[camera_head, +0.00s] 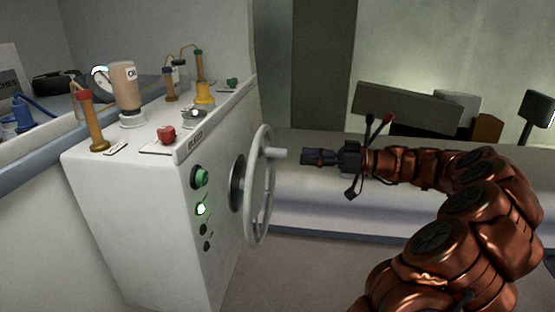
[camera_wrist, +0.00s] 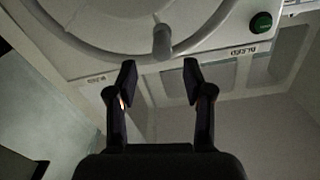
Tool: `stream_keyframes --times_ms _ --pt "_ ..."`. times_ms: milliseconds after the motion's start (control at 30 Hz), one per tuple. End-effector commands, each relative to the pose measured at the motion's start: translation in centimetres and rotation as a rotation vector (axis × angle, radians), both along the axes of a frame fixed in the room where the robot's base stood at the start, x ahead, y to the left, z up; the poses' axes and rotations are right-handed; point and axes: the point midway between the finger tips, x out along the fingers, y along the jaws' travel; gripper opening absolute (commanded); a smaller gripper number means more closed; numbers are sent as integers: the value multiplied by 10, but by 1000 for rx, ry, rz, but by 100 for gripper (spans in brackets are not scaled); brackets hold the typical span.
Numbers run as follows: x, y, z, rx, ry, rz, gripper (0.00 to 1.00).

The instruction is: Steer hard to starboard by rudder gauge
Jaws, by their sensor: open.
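A grey steering wheel (camera_head: 262,215) is mounted on the side face of a white console (camera_head: 130,215). A handle peg (camera_head: 279,154) sticks out from its rim toward my gripper (camera_head: 308,157). My gripper is open and empty, a short gap to the right of the peg. In the wrist view, the peg (camera_wrist: 162,42) shows just beyond and between the two fingertips of my gripper (camera_wrist: 160,80), and the wheel's rim (camera_wrist: 85,45) curves behind it. A small round dial (camera_head: 100,74) stands at the console's back left; I cannot tell whether it is the rudder gauge, nor read it.
A green button (camera_head: 200,177) and a lit green lamp (camera_head: 201,209) are on the side face near the wheel. A long bench (camera_head: 330,205) runs behind my arm.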

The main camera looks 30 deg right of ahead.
Motion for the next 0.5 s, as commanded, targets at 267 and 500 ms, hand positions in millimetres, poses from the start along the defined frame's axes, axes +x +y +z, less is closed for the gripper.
stream_keyframes --times_ms 267,500 --pt "25 38 1 0 5 19 51" --pt "42 60 0 -1 6 16 51"
